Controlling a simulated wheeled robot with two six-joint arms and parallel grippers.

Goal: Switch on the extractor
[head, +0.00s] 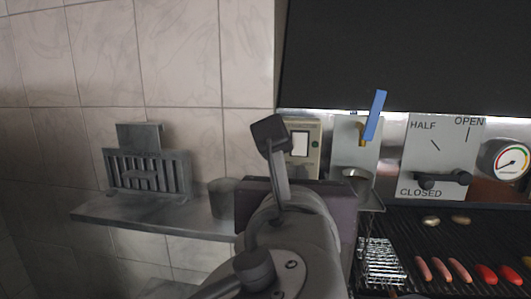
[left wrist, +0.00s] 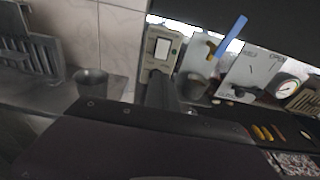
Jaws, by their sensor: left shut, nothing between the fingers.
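The extractor switch (head: 300,143) is a white rocker on a beige-grey plate on the back wall, just left of the grill's steel panel. It also shows in the left wrist view (left wrist: 162,48), near the top middle. Whether it is on or off I cannot tell. My left gripper (head: 297,190) is just below and in front of the switch; its fingers are hidden behind its own body in the head view. In the left wrist view its shut, empty fingers (left wrist: 159,80) point up at the plate's lower part. I cannot tell whether they touch it. My right gripper is out of view.
A shelf (head: 150,222) at left holds a slotted metal rack (head: 150,172) and a grey cup (head: 223,197). Right are a blue-handled tool (head: 376,115), a damper lever (head: 442,180), a gauge (head: 509,161) and the grill (head: 395,222) with food. A dark hood (head: 400,55) hangs above.

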